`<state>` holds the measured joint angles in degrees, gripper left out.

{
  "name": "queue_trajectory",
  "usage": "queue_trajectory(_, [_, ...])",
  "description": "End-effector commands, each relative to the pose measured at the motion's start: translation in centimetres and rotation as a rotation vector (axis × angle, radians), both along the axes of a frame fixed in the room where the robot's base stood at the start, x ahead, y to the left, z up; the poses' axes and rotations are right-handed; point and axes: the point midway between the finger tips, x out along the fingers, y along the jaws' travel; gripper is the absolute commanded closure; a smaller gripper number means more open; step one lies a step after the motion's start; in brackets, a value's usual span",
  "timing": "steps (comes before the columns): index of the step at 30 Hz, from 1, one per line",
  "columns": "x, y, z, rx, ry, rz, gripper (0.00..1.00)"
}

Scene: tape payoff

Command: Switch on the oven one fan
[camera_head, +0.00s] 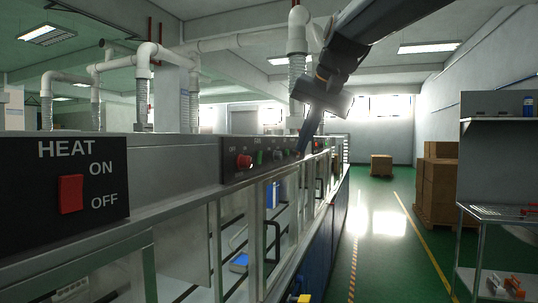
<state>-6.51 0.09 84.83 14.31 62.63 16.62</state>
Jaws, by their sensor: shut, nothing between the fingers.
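A dark control panel (232,172) runs along the top front of the oven line, left of centre. It carries a red round control (244,161), a small green control (259,157) and several smaller ones to the right. Their labels are too small to read, so I cannot tell which is the oven one fan switch. My gripper (302,149) reaches down from the upper right, shut and empty, with its tip at the panel's far right part. It hides some of the controls there. I cannot tell whether it touches the panel.
Glass doors with handles (272,240) line the oven front. A green aisle is open at right, with stacked boxes (437,185) and a metal shelf unit (497,213) beyond.

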Motion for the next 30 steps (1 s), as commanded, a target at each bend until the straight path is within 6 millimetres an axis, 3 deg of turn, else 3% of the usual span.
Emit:
queue_trajectory(1, [0.0, 0.6, 2.0, 0.017, -0.019, 0.004, 1.00])
queue_trajectory(3, [-0.3, 1.1, 3.9, 0.035, -0.032, 0.007, 1.00])
queue_trajectory(9, [-0.7, 1.6, 5.9, 0.052, -0.043, 0.011, 1.00])
queue_trajectory(20, [-0.4, 1.7, 5.5, 0.051, -0.043, 0.011, 1.00])
queue_trajectory(30, [2.4, 3.5, 1.3, 0.051, -0.040, 0.012, 1.00])
